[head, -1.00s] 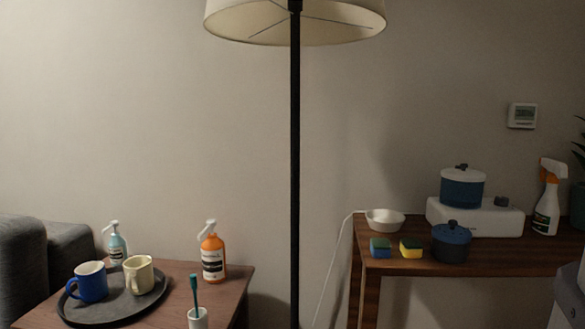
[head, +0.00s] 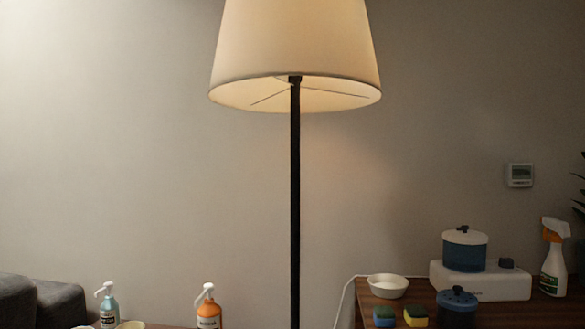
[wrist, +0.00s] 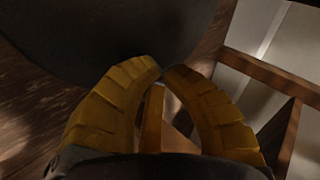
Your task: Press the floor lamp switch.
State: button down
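The floor lamp's cream shade (head: 295,45) fills the top middle of the head view, with a warm glow on it. Its thin black pole (head: 295,210) runs straight down out of the bottom of the picture. I cannot make out the lamp switch in either view. My gripper (wrist: 161,68) shows only in the wrist view. Its two yellow-brown fingers curve together, with the tips almost meeting and nothing visible between them. A dark rounded surface (wrist: 110,35) lies beyond the fingertips; I cannot tell what it is.
A wooden table (head: 345,311) at the right holds a white bowl (head: 388,286), sponges, pots and a spray bottle (head: 554,257). Bottles (head: 207,306) stand at the lower left beside a grey sofa (head: 60,303). Wooden bars (wrist: 270,75) cross the right of the wrist view.

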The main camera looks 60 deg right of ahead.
notch_tip(320, 180, up, 6)
jog(key=p, duration=0.5)
dwell(0.4)
dwell(0.6)
